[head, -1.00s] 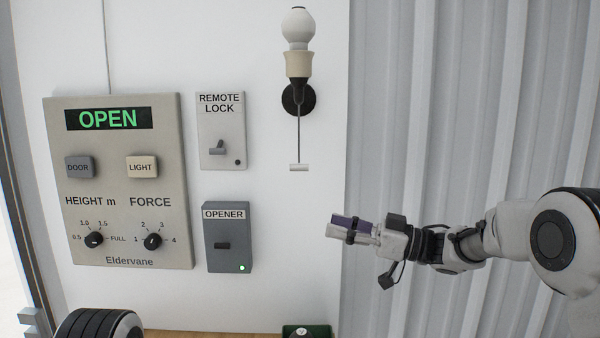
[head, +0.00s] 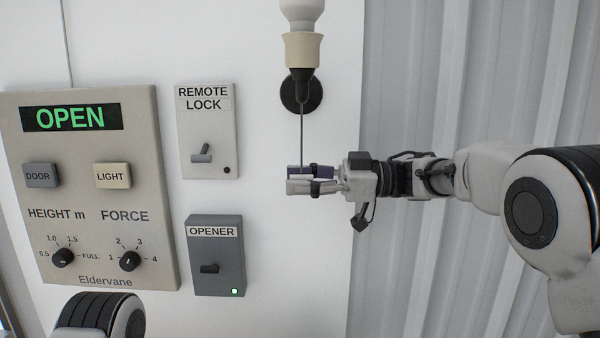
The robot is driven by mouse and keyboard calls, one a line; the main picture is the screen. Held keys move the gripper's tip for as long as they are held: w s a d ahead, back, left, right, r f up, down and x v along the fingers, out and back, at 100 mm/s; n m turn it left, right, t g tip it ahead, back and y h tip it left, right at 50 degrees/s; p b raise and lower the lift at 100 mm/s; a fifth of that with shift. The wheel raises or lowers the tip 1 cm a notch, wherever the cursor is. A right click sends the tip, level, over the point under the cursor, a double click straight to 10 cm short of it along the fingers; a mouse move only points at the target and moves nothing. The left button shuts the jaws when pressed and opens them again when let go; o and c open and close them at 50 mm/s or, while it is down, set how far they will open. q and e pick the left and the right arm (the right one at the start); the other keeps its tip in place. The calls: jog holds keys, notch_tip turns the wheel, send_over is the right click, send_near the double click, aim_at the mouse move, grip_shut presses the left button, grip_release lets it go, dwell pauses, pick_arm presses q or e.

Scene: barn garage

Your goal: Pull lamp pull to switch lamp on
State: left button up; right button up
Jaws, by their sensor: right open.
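The wall lamp has a pale bulb (head: 302,12), cut off by the top edge, a cream socket (head: 303,49) and a black round mount (head: 300,92). Its thin pull cord (head: 302,125) hangs straight down to my right gripper (head: 298,179). That gripper comes in from the right with its fingers pointing left. Its fingers are at the cord's lower end, and the small pale pull handle is mostly hidden by them. The jaws are open; I cannot tell whether they touch the handle. My left gripper is out of view.
The grey control panel (head: 90,270) with a green OPEN display hangs at the left. The remote lock plate (head: 208,130) and the opener box (head: 217,255) are on the wall left of my right gripper. Corrugated wall cladding (head: 420,90) lies behind my right arm.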

jog(key=shift+w+a, duration=0.1)
jog(key=shift+w, duration=0.1)
jog(key=shift+s+r, duration=0.1)
jog(key=shift+s, duration=0.25)
jog(key=shift+c, duration=0.6)
jog(key=shift+s+r, duration=0.1)
jog(key=shift+s, duration=0.05)
jog(key=c, duration=0.5)
grip_shut()
notch_tip(320, 180, down, 3)
jog(key=shift+r+b, duration=0.1)
jog(key=shift+b, duration=0.3)
jog(key=o, duration=0.6)
grip_release()
jog(key=shift+w, duration=0.2)
